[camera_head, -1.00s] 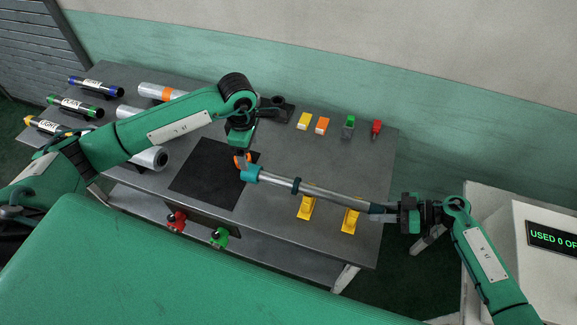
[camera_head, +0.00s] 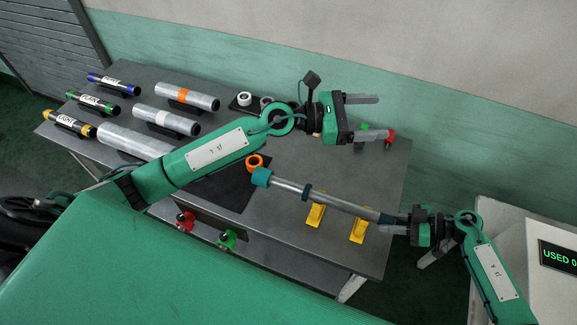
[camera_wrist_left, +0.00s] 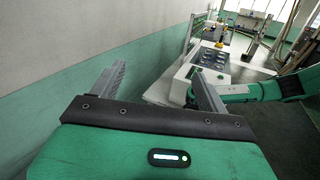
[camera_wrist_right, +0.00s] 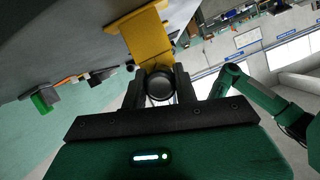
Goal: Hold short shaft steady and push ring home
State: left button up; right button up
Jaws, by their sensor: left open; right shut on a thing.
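The grey shaft (camera_head: 345,204) spans the right of the table in the head view, with a teal end piece (camera_head: 262,177) at its left end and a teal band (camera_head: 306,191) further along. An orange ring (camera_head: 254,162) shows just beyond the teal end; I cannot tell whether they touch. My right gripper (camera_head: 402,226) is shut on the shaft's right end. In the right wrist view its dark round end (camera_wrist_right: 160,86) sits between the fingers. My left gripper (camera_head: 372,117) is open and empty above the table's back right, away from the shaft and ring.
Yellow supports (camera_head: 316,215) (camera_head: 359,231) stand beneath the shaft; one shows in the right wrist view (camera_wrist_right: 146,38). A black mat (camera_head: 228,193) lies mid-table. Several film rolls (camera_head: 165,121) lie left. A red clamp (camera_head: 185,221) and a green one (camera_head: 227,239) are at the front edge.

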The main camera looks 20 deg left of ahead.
pick_arm(q)
notch_tip(320, 180, up, 6)
jog(key=w+a+n+t, duration=0.2)
jog(key=w+n+t, duration=0.1)
jog(key=n+t, duration=0.35)
jog(key=w+a+r+n+t+y, duration=0.1)
jog(key=w+a+n+t+y, duration=0.3)
jog(key=a+n+t+y, duration=0.75)
jog(key=n+g+y, duration=1)
jog(key=n+g, duration=0.4)
jog(key=g, duration=0.8)
send_over(263, 175)
jog(key=s+d, duration=0.3)
jog(key=d, duration=0.1)
notch_tip(263, 175, down, 26)
jog(key=shift+n+h, duration=0.25)
jog(key=shift+n, duration=0.05)
jog(key=x, duration=1.1)
jog(key=shift+a, duration=0.15)
